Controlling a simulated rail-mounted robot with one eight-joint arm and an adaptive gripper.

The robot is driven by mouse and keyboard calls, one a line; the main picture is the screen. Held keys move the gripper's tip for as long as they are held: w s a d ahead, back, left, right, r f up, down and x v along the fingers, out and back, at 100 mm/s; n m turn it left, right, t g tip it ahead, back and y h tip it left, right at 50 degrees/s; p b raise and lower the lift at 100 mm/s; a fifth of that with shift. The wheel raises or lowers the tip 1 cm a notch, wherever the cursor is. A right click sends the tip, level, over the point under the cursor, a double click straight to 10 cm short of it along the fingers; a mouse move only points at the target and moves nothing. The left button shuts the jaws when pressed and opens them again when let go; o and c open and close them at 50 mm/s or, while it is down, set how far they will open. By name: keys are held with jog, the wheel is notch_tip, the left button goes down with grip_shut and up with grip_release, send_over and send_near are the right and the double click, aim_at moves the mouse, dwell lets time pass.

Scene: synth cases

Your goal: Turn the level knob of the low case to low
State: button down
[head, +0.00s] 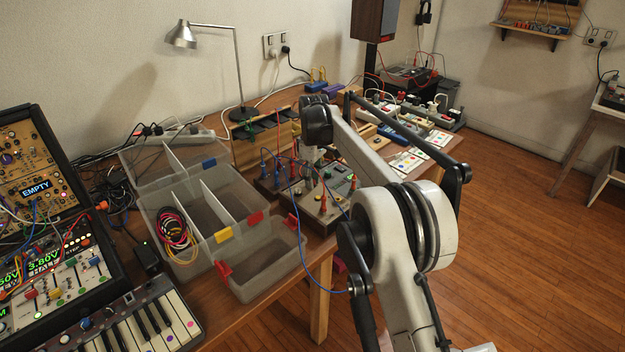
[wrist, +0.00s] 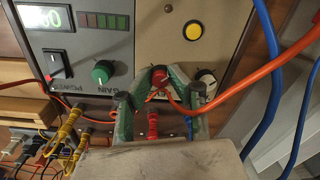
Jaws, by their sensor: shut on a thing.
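The low case (wrist: 128,48) fills the upper wrist view, its lettering upside down; in the head view I take it to be the grey panel (head: 341,207) below my wrist. A green knob (wrist: 102,72), a red knob (wrist: 158,80) and a white knob (wrist: 208,79) sit in a row. My gripper (wrist: 159,75) is shut on the red knob, one finger on each side. Fingers and cable hide its label and pointer, so I cannot read its setting or confirm it is the level knob. My arm partly hides the case in the head view.
An orange cable (wrist: 258,69) crosses close beside my right finger, and blue cables (wrist: 268,105) hang at the right. A red plug (wrist: 152,122) and yellow plugs (wrist: 69,132) stand near the fingers. A clear divided box (head: 190,205) is left of the case.

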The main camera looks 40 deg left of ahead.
aim_at(314, 180)
jog(key=shift+n, duration=0.4)
jog(key=c, duration=1.6)
grip_release()
jog(key=shift+r, duration=0.15)
jog(key=r, duration=1.1)
jog(key=shift+w+r, duration=0.2)
jog(key=shift+r, duration=0.2)
